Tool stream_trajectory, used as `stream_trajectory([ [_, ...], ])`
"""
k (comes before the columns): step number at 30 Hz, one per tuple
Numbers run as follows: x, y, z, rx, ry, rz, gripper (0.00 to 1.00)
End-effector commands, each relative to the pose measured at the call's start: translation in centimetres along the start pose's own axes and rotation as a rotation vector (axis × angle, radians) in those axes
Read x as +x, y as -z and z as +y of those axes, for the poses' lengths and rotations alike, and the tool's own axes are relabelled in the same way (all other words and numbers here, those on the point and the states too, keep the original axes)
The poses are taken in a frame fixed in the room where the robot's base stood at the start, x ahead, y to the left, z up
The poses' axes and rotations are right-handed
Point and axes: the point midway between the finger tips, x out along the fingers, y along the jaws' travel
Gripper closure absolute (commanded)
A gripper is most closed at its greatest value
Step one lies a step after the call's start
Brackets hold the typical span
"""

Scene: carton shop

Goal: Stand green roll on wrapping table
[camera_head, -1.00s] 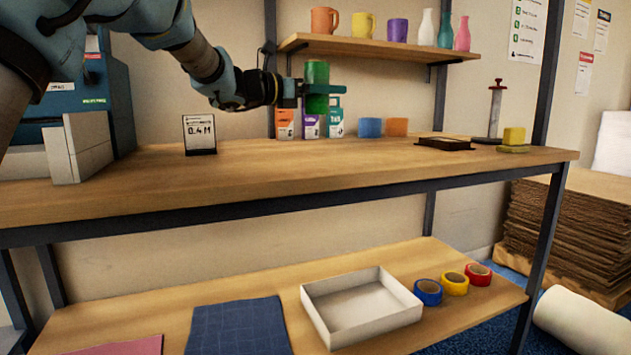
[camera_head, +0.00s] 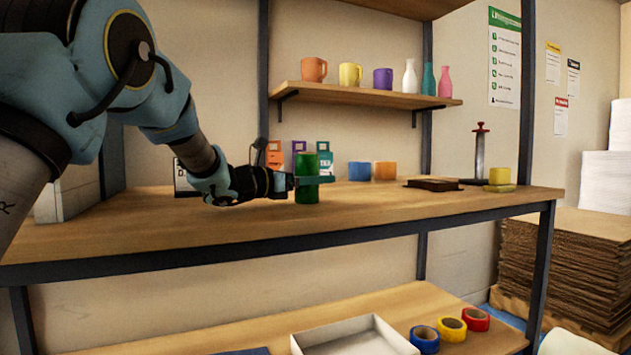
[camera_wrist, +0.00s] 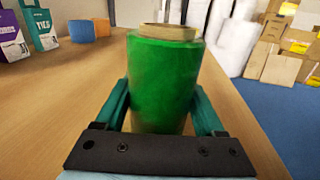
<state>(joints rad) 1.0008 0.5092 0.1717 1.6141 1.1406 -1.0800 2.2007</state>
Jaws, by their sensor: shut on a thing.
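The green roll (camera_head: 307,190) is upright between the fingers of my gripper (camera_head: 314,181), above or on the wrapping table (camera_head: 400,210) near its middle. In the wrist view the green roll (camera_wrist: 165,80) fills the space between both fingers, with its cardboard core showing at the top. My gripper (camera_wrist: 164,105) is shut on it. The roll's lower end appears at the table surface in the head view, but I cannot tell whether it touches. Its lower part is hidden by the gripper body in the wrist view.
To the right are a brown tray (camera_head: 433,185) and a yellow block (camera_head: 500,176). The tabletop right of the roll is clear along the front.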

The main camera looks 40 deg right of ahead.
Motion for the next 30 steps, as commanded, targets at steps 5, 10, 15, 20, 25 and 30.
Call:
stream_trajectory([
  [5,0.0,0.1,0.0,-0.002,0.0,0.002,0.16],
  [10,0.0,0.1,0.0,-0.001,0.0,0.002,0.0],
  [15,0.0,0.1,0.0,-0.001,0.0,0.002,0.0],
  [20,-0.9,0.1,0.1,-0.001,-0.002,0.003,0.0],
  [25,-3.9,0.0,0.2,-0.002,-0.005,0.001,0.0],
  [30,-7.5,0.0,0.1,-0.001,-0.004,0.001,0.0],
])
